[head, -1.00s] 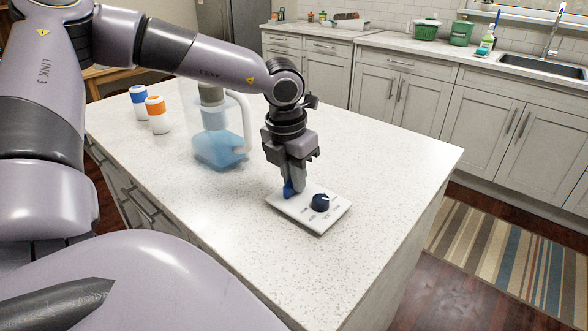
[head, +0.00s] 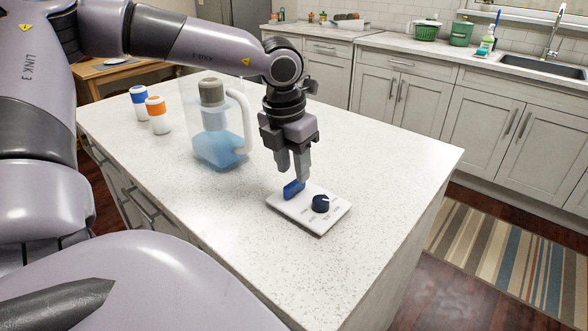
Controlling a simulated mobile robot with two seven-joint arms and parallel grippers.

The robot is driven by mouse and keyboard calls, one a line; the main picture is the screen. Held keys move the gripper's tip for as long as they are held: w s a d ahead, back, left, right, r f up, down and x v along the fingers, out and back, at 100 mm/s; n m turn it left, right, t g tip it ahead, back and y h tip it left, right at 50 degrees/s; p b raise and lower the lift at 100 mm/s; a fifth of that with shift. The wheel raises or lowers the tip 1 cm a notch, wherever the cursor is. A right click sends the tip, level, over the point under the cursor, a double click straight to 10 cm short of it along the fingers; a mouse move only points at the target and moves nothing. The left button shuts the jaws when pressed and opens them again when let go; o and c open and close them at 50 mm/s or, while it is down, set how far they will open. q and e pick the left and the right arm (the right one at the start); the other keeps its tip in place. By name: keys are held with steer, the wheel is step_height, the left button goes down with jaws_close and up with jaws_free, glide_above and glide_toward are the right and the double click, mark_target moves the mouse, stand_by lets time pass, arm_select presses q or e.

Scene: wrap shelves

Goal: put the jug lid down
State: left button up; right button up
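A clear jug (head: 218,148) with blue liquid and a pale handle stands on the island counter. A grey cap-like piece (head: 211,92) shows at its top; I cannot tell whether it is the jug lid or a part inside the jug. My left gripper (head: 294,175) points down to the right of the jug, just above a white panel (head: 323,222). Its fingers look apart, with nothing seen held between them. A blue lever-like piece (head: 293,189) stands on the panel just under the fingertips. My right gripper is not in view.
The panel also carries a dark blue knob (head: 320,204). Two white jars, one with a blue band (head: 138,103) and one with an orange band (head: 157,115), stand at the back left. The front of the counter (head: 385,180) is clear.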

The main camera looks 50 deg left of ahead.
arm_select(q)
step_height(320, 180, up, 9)
steer(key=s, duration=0.1)
steer(key=shift+s, duration=0.15)
steer(key=shift+d+f, duration=0.1)
steer(key=shift+f, duration=0.05)
stand_by(0.4)
